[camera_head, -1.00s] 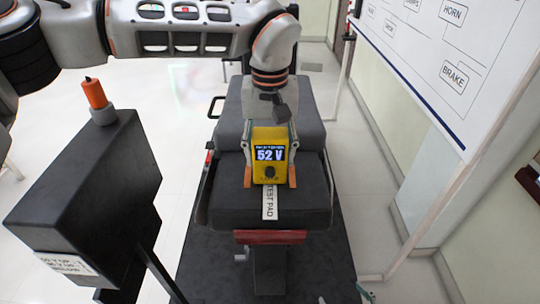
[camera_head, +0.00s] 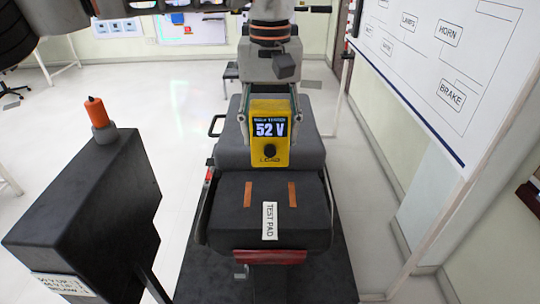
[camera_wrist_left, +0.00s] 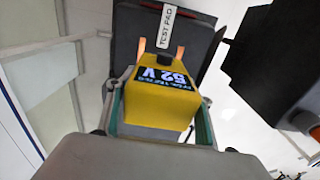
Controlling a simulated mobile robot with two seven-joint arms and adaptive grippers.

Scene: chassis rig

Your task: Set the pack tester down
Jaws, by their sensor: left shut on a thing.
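The yellow pack tester (camera_head: 269,152) has a dark screen reading 52 V and a black knob. My left gripper (camera_head: 270,122) is shut on its sides and comes down from above. The tester appears above the black seat, in front of the grey back part and beyond the test pad in the head view. Bare seat shows between it and the two orange strips. The TEST PAD label (camera_head: 270,221) lies on the seat's near part. In the left wrist view the tester (camera_wrist_left: 160,103) sits between the gripper's fingers. My right gripper is out of view.
Orange strips (camera_head: 248,194) mark the bare pad area. A black box (camera_head: 85,190) with an orange-topped knob (camera_head: 96,112) stands at the left. A labelled whiteboard (camera_head: 440,60) stands at the right. The pad between the strips is clear.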

